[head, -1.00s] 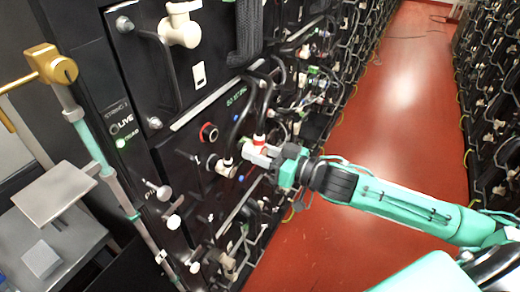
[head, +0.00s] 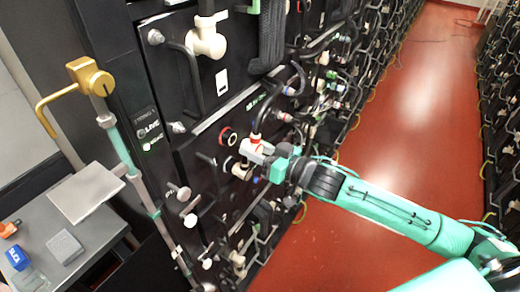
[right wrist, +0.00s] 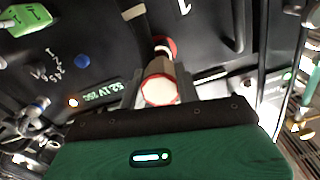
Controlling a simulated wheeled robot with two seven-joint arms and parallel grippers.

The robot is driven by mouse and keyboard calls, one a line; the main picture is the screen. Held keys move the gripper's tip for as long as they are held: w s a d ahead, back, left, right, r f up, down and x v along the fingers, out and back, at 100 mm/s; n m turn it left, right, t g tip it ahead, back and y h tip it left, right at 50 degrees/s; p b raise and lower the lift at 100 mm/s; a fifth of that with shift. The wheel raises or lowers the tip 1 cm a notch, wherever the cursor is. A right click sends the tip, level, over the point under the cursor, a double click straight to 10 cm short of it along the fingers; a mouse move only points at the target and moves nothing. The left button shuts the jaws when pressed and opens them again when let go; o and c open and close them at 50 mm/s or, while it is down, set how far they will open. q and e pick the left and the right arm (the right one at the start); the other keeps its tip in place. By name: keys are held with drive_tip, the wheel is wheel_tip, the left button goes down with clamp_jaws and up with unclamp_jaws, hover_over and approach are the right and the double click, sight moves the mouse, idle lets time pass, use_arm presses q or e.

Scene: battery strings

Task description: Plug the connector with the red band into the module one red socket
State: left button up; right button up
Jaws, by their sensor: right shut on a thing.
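My left gripper is not in view.
A second white connector (head: 240,170) is just below my right gripper. A small grey table (head: 100,225) stands at left.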

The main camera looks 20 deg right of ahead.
sight(244, 145)
drive_tip(key=shift+r+p, duration=0.1)
drive_tip(key=shift+p, duration=0.75)
idle(1.4)
drive_tip(key=shift+p+x, duration=0.55)
drive_tip(key=shift+x, duration=1.25)
drive_tip(key=o, duration=1.2)
drive_tip(key=shift+c, duration=0.2)
drive_tip(key=shift+s+d+b, duration=0.3)
drive_tip(key=shift+s, duration=0.05)
drive_tip(key=b+v, duration=0.4)
drive_tip(key=v, duration=0.9)
